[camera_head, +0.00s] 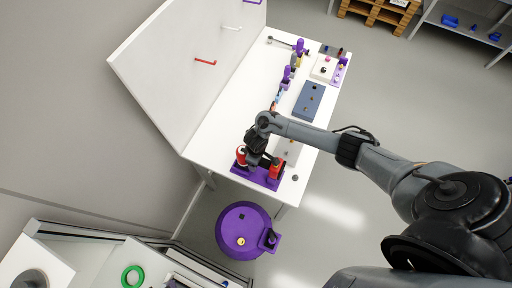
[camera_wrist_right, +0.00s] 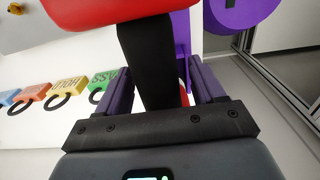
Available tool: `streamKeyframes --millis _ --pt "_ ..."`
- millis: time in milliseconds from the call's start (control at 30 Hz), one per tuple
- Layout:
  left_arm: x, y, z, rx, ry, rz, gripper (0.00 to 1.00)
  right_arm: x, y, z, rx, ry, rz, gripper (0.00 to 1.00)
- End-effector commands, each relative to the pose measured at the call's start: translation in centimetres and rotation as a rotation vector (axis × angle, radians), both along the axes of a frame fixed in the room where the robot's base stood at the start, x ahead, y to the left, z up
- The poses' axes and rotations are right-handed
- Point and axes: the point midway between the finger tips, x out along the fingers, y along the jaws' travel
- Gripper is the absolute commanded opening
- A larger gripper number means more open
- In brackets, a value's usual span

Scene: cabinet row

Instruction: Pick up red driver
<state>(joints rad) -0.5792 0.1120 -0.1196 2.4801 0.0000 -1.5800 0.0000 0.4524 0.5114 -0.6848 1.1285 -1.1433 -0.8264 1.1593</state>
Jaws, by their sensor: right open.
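A red driver with a black handle (camera_wrist_right: 150,62) is close in the right wrist view, its red body (camera_wrist_right: 120,10) cut off by the top edge. My right gripper (camera_wrist_right: 157,70) is open, with a purple finger on either side of the black handle. In the head view my right gripper (camera_head: 258,152) is low over a purple stand (camera_head: 258,178) at the near end of the white table. Red parts show on the stand at the right (camera_head: 276,170) and left (camera_head: 241,157); the gripper partly covers them. My left gripper is not in view.
The white table (camera_head: 222,110) has a white back panel (camera_head: 165,75) along its left. A blue-grey case (camera_head: 308,101) and purple tools (camera_head: 286,78) lie farther along. A round purple container (camera_head: 232,222) stands below the near end. Several coloured tags (camera_wrist_right: 67,87) show in the wrist view.

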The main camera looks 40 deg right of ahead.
Motion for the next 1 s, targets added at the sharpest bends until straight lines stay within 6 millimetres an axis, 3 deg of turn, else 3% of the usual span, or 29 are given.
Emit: streamKeyframes --millis 267,633,1000 --pt "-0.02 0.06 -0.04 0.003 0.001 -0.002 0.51 0.05 0.02 -0.16 0.0 -0.001 0.001 0.68" --pt "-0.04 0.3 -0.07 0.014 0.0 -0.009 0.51 0.04 0.01 -0.14 0.0 -0.001 0.0 0.13" --pt "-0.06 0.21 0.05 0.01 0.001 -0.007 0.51 0.19 0.04 0.3 0.002 -0.005 0.0 0.13"
